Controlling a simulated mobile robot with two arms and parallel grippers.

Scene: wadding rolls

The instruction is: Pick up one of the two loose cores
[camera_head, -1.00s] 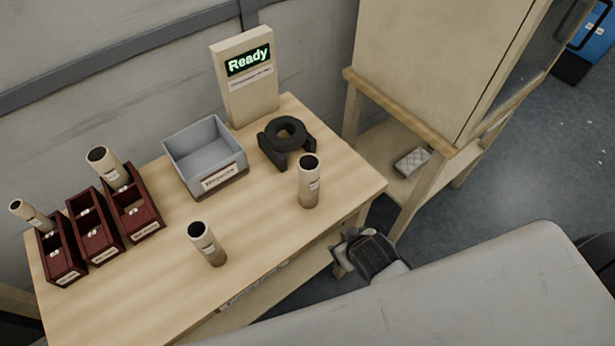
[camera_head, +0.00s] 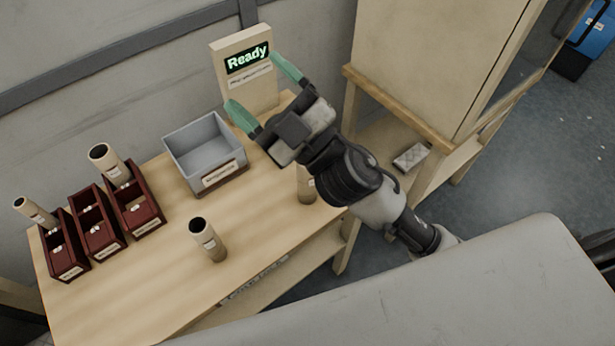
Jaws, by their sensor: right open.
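One loose core (camera_head: 208,240), a beige tube with a dark open top, stands upright on the front middle of the table. The other loose core (camera_head: 305,188) stands further right, mostly hidden behind my right arm. My right gripper (camera_head: 262,92) is open and empty, with green fingertips spread wide. In the picture it lies over the back right of the table, in front of the sign, beyond both cores and apart from the front one. My left gripper is not in view.
Dark red bins (camera_head: 99,236) stand at the table's left, two holding tilted cores (camera_head: 107,160). A grey box (camera_head: 205,150) stands at the back. A sign (camera_head: 230,56) reads "Ready". The black stand is hidden by my arm. A wooden cabinet (camera_head: 420,60) stands right.

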